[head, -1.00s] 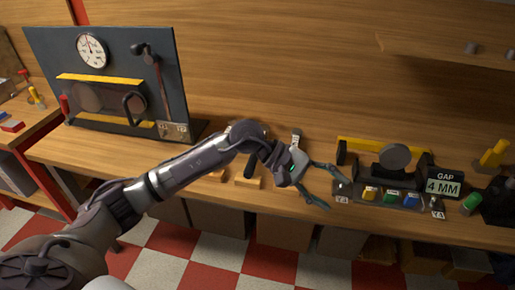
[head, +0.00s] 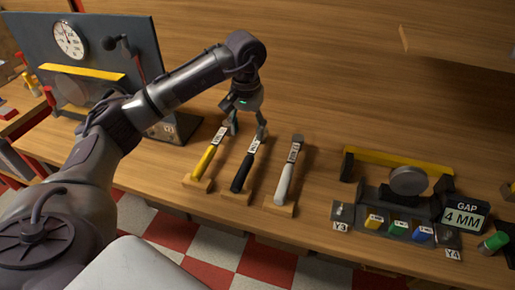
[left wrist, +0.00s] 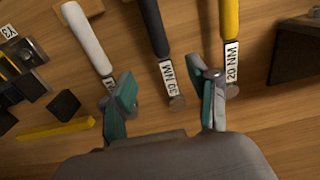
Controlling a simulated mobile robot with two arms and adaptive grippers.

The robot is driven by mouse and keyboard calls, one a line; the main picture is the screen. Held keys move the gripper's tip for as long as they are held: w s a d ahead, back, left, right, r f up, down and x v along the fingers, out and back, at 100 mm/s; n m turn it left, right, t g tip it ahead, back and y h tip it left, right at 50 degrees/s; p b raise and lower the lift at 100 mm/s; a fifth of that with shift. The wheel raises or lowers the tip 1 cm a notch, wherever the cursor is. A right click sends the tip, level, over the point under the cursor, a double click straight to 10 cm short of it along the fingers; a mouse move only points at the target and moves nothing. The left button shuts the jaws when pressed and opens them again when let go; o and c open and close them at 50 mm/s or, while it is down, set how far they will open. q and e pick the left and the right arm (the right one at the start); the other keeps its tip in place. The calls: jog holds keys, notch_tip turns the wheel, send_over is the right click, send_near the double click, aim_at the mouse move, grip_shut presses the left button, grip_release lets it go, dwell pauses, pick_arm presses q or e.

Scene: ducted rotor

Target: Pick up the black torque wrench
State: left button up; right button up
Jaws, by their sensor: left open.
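The black torque wrench (head: 243,172) lies on a small wooden block on the bench, between a yellow wrench (head: 204,162) and a white wrench (head: 286,182). In the left wrist view the black wrench (left wrist: 153,28) has a label reading 30 NM, and the yellow wrench (left wrist: 230,18) one reading 20 NM. My left gripper (head: 248,134) is open and empty over the far, head end of the black wrench. In the left wrist view its fingers (left wrist: 170,84) stand on either side of that end, one near the yellow wrench, the other near the white wrench (left wrist: 88,40).
A dark panel with a gauge (head: 70,40) stands at the left. At the right are a fixture with a yellow bar (head: 397,158), colored blocks (head: 398,227) in a dark tray, and a GAP 4 MM display (head: 463,217). The bench behind the wrenches is clear.

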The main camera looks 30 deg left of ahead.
aim_at(247, 160)
pick_arm(q)
jog(key=f, duration=0.5)
jog(key=f+p, duration=0.1)
jog(key=f, duration=0.1)
jog(key=shift+s+f, duration=0.25)
jog(key=shift+f, duration=0.1)
notch_tip(247, 160, down, 4)
jog(key=shift+f+p, duration=0.1)
jog(key=shift+p, duration=0.75)
jog(key=shift+f, duration=0.45)
grip_shut()
